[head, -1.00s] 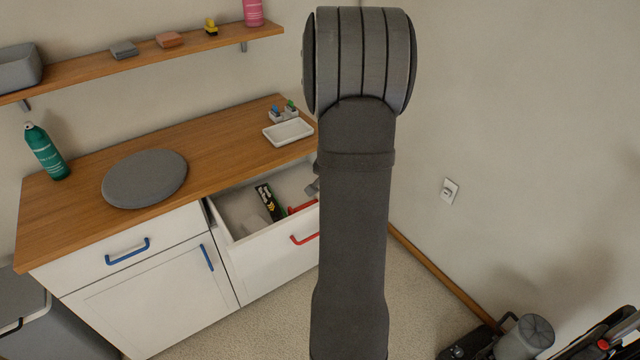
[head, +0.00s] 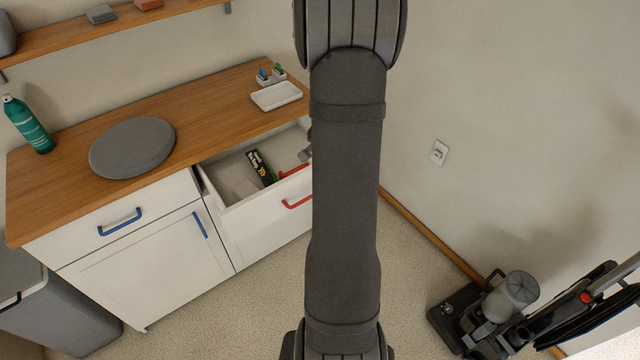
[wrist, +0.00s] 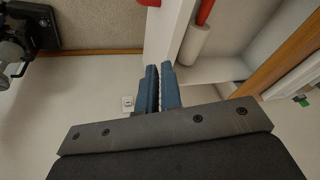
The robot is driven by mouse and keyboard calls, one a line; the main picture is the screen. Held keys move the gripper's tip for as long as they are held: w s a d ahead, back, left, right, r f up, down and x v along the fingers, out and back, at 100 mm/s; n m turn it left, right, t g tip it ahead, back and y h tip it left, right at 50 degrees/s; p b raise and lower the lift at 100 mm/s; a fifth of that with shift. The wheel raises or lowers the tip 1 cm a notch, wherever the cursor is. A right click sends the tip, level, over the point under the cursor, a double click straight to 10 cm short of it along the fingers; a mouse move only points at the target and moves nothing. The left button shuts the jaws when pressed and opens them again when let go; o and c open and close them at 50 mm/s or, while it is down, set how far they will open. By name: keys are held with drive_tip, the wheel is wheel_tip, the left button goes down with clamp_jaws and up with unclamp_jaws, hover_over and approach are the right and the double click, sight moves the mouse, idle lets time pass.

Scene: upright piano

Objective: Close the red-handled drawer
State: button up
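The red-handled drawer (head: 262,218) is open under the right part of the counter. Its red handle (head: 298,203) is partly hidden behind my arm in the head view. Inside lie a dark box with yellow lettering (head: 262,167) and a red-handled item (head: 294,172), whose red shaft and white cylinder (wrist: 193,46) show in the wrist view. My gripper (wrist: 160,88) has its blue fingers close together with nothing visible between them. They are over the drawer's right end, near its white front panel (wrist: 168,30); I cannot tell whether they touch it.
The wooden counter (head: 220,110) holds a grey disc, a white tray (head: 276,95) and a green bottle (head: 27,124). A blue-handled drawer and door are at left. A vacuum cleaner (head: 500,300) stands on the right. The floor before the cabinet is clear.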

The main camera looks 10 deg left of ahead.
drive_tip(key=s+d+f+m+g+y, duration=0.1)
drive_tip(key=s+f, duration=0.1)
drive_tip(key=f, duration=0.1)
drive_tip(key=s+d+f+m+g, duration=0.1)
drive_tip(key=d+f+m, duration=0.1)
drive_tip(key=f, duration=0.1)
drive_tip(key=s+d+f+m+g+y, duration=0.1)
drive_tip(key=s+f+m+g, duration=0.1)
drive_tip(key=f, duration=0.1)
drive_tip(key=shift+s+d+y, duration=0.15)
drive_tip(key=shift+s+y, duration=0.15)
clamp_jaws()
wheel_tip(320, 180, down, 4)
drive_tip(key=s+m+g+y, duration=0.1)
drive_tip(key=s+m+y, duration=0.2)
drive_tip(key=m+y, duration=0.2)
drive_tip(key=w+d+f+m+t+y, duration=0.1)
drive_tip(key=w+d+m+t+y, duration=0.45)
drive_tip(key=d+m+t, duration=0.8)
drive_tip(key=x, duration=1.4)
drive_tip(key=shift+w+f+n+h, duration=0.35)
drive_tip(key=shift+w+f+h, duration=0.05)
drive_tip(key=shift+f+h, duration=0.05)
drive_tip(key=shift+a, duration=0.1)
drive_tip(key=x, duration=2.3)
drive_tip(key=shift+w+r, duration=0.1)
drive_tip(key=shift+w, duration=0.1)
drive_tip(key=shift+w+a+r, duration=0.2)
drive_tip(key=shift+w+a, duration=0.15)
drive_tip(key=shift+a, duration=0.05)
